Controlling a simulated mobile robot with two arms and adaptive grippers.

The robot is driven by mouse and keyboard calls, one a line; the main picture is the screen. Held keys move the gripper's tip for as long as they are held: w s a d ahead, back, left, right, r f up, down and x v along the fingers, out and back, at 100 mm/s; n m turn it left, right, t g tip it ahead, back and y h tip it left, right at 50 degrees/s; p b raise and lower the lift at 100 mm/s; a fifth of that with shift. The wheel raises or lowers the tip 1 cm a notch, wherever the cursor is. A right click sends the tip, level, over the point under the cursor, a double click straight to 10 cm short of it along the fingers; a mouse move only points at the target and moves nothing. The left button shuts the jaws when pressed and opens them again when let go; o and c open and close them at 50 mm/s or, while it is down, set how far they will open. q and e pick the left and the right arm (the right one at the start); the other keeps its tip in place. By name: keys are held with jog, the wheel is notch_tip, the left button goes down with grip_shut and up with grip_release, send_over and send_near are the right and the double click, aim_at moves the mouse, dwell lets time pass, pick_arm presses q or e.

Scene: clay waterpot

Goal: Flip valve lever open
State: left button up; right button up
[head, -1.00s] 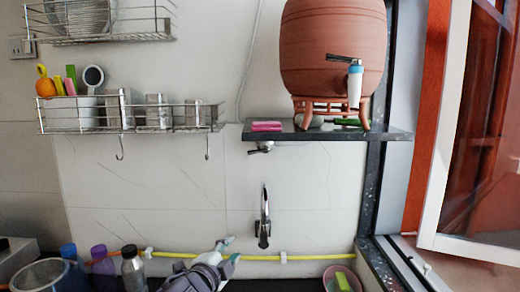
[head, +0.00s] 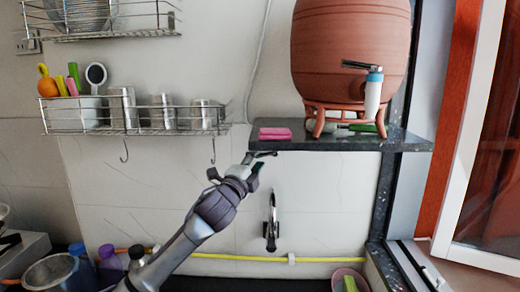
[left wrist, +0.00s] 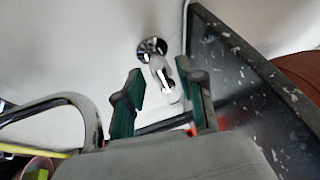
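A small chrome wall valve (left wrist: 150,46) with a pale lever-like part (left wrist: 163,78) shows in the left wrist view, beyond and between my fingertips. In the head view my left gripper (head: 261,160) is just under the front left of the dark shelf and hides this valve. In the left wrist view my left gripper (left wrist: 163,103) is open, its two green-padded fingers apart with nothing clearly held between them. I cannot tell whether a finger touches the lever. The clay waterpot (head: 350,45) on the shelf also has a tap (head: 373,92) with a dark lever (head: 361,66). My right gripper is out of view.
The speckled dark shelf (head: 345,143) lies close to my gripper, with a pink sponge (head: 275,134) on its left end. A chrome faucet (head: 271,222) hangs below. Wire racks (head: 135,130) are at left, an open window (head: 470,130) at right.

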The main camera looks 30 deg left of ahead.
pick_arm(q)
jog(key=shift+p+x, duration=0.3)
jog(key=shift+x, duration=0.95)
grip_shut()
